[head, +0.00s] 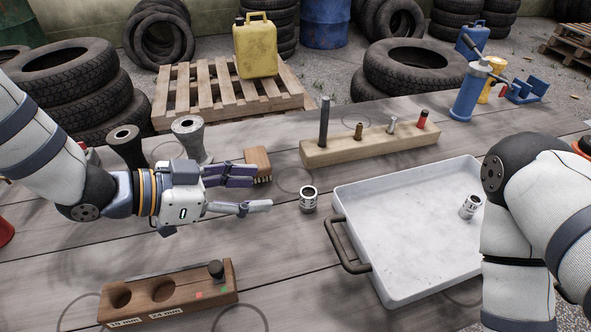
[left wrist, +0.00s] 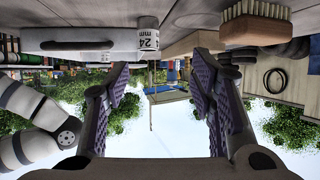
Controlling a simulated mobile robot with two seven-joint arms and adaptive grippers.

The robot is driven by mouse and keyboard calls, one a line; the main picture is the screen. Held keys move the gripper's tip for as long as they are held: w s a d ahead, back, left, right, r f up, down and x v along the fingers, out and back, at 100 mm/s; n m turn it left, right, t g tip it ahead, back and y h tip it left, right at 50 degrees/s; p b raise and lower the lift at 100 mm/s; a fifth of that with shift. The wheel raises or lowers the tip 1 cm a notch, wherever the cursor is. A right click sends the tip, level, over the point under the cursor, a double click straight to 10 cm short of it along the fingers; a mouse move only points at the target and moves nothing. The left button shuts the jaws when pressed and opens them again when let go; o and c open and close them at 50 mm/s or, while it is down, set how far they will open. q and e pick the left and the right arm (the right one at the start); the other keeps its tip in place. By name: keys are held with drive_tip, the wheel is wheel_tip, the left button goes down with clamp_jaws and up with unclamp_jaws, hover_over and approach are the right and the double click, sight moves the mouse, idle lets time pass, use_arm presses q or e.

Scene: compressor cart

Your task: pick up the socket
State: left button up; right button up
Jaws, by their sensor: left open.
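A short metal socket (head: 308,199) stands upright on the table, just left of the white tray. In the left wrist view the socket (left wrist: 148,36) shows a "24 mm" marking near the top edge. My left gripper (head: 258,191) is open and empty, to the left of this socket, with its fingers pointing toward it and a gap between. A second socket (head: 469,206) stands inside the tray (head: 400,290), close to my right arm. My right gripper is out of view; only right arm links show.
A wooden holder (head: 170,291) with labelled holes, "19 mm" and "24 mm", lies at the front left. A brush (head: 258,163) lies behind my left fingers. A wooden block with upright pegs (head: 370,144) is behind the tray. The tray's dark handle (head: 349,247) faces left.

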sight(301, 196)
use_arm(q)
drive_tip(key=d, duration=0.1)
drive_tip(key=d+f, duration=0.1)
drive_tip(key=d, duration=0.1)
drive_tip(key=w+d+f, duration=0.1)
drive_tip(key=shift+d+f+b, duration=0.25)
drive_tip(key=shift+d+b, duration=0.15)
drive_tip(key=x, duration=0.6)
drive_tip(key=shift+d+f, duration=0.1)
drive_tip(key=shift+d, duration=0.25)
drive_tip(key=shift+a, duration=0.1)
clamp_jaws()
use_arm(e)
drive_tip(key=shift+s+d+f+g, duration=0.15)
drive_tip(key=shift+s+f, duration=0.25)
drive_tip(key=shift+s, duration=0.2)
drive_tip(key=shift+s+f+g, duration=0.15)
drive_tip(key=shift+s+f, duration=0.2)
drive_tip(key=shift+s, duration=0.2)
